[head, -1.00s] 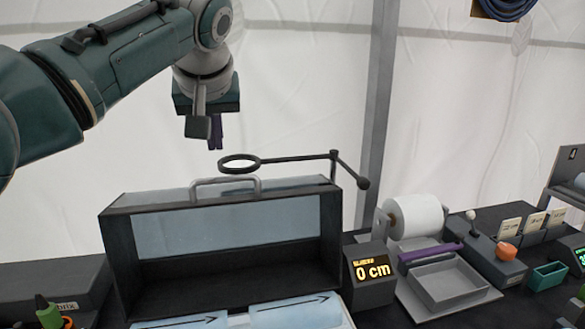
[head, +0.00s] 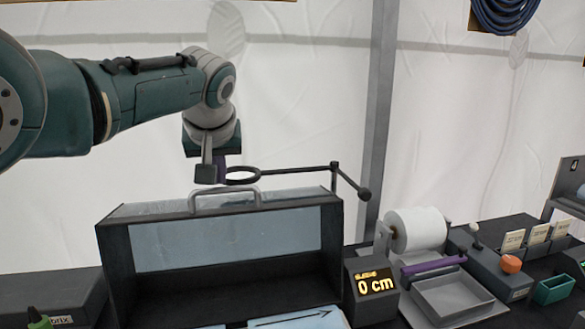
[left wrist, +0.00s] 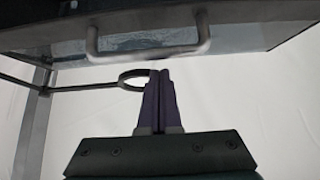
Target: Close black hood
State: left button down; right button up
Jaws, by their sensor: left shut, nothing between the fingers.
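The black hood (head: 318,232) is a dark box with an open front, pale bluish panels and a grey bar handle (head: 225,190) on its top. The handle also shows in the left wrist view (left wrist: 148,54), beyond the fingertips. My left gripper (head: 221,178) is just above and behind the handle, apart from it. Its purple fingers, seen in the left wrist view (left wrist: 160,80), are shut with nothing between them. In the head view a grey block on the wrist partly hides the fingers. My right gripper is not in view.
A black ring (head: 242,175) on a jointed rod is close beside the left fingers. Right of the hood stand a display (head: 374,285) reading 0 cm, a white paper roll (head: 416,228) and a grey tray (head: 450,298). White tent wall is behind.

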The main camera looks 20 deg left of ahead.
pick_arm(q)
jog(key=shift+s+d+r+p, duration=0.2)
jog(key=shift+s+d+p, duration=0.15)
jog(key=shift+s+p, duration=0.4)
jog(key=shift+s+d+f+p, duration=0.2)
jog(key=shift+s+d+p, duration=0.2)
jog(key=shift+p, duration=0.2)
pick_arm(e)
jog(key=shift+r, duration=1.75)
pick_arm(q)
jog(key=shift+s, duration=0.1)
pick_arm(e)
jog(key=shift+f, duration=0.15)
